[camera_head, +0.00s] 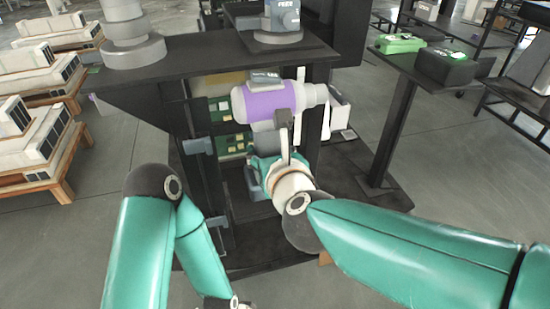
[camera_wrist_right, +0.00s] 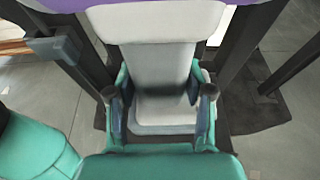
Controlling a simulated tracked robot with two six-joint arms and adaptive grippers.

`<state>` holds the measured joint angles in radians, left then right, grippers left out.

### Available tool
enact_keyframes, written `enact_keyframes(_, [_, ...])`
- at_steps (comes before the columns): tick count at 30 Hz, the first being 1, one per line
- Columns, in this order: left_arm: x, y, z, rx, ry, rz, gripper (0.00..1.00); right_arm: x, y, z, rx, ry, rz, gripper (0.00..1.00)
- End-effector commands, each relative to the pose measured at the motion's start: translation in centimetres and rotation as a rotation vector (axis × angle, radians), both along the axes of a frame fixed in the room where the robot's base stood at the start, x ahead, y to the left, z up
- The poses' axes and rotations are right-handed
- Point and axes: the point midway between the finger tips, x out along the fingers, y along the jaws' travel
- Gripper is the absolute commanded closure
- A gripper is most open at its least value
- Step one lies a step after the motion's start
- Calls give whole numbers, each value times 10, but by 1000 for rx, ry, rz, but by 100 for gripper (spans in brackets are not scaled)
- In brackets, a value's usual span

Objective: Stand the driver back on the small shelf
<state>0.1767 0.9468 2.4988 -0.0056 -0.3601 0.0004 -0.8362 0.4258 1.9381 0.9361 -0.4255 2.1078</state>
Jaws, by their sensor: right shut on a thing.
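The driver (camera_head: 262,104) has a purple body with white ends and a pale handle pointing down. It is in the middle of the head view, in front of the dark bench. My right gripper (camera_head: 283,150) is shut on its handle from the near side. In the right wrist view, the driver's pale handle (camera_wrist_right: 160,65) stands between the two fingers of the right gripper (camera_wrist_right: 158,95), with purple body at the top edge.
A grey device marked FREE (camera_head: 283,17) stands on the raised shelf. A table at right holds a green case (camera_head: 400,43) and a black case (camera_head: 446,67).

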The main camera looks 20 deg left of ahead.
Motion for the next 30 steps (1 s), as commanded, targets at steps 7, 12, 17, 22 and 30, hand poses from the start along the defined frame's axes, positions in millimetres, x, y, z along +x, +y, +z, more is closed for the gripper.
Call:
enact_keyframes(7, [0, 0, 1, 0, 0, 0, 60, 0, 0, -1, -1, 3, 0, 37])
enact_keyframes(12, [0, 0, 1, 0, 0, 0, 60, 0, 0, 0, -1, 2, -1, 23])
enact_keyframes(17, [0, 0, 1, 0, 0, 0, 60, 0, 0, 0, -1, 2, -1, 23])
enact_keyframes(22, [0, 0, 2, 0, 0, 0, 60, -4, -3, 3, 0, 1, -1, 23])
enact_keyframes(30, [0, 0, 10, 0, 0, 0, 60, -37, -25, 18, 1, -1, 0, 23])
